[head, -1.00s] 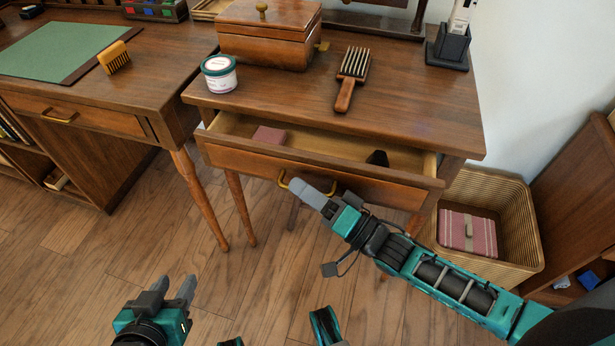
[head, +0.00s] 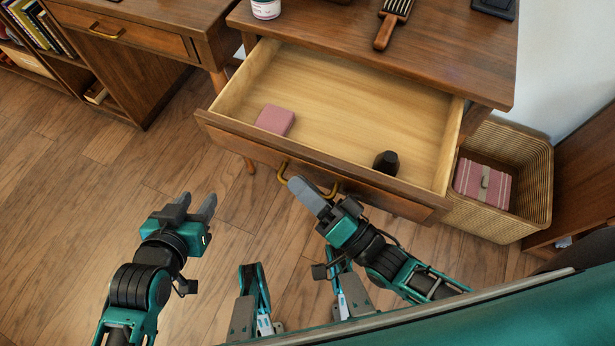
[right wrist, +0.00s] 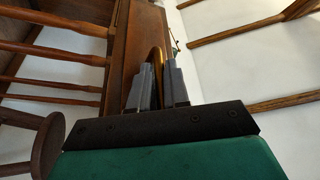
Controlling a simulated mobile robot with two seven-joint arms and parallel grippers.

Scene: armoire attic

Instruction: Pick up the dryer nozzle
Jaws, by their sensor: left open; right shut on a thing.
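A small black object that looks like the dryer nozzle (head: 386,162) lies in the open drawer (head: 345,105), near its front right. My right gripper (head: 304,190) is shut on the brass drawer handle (head: 283,175) at the drawer front. The handle also shows between the fingers in the right wrist view (right wrist: 157,62). My left gripper (head: 198,204) is open and empty, over the floor to the left of the drawer front.
A pink box (head: 275,121) lies in the drawer's front left. A wicker basket (head: 515,215) is at the right. The drawer's middle is clear.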

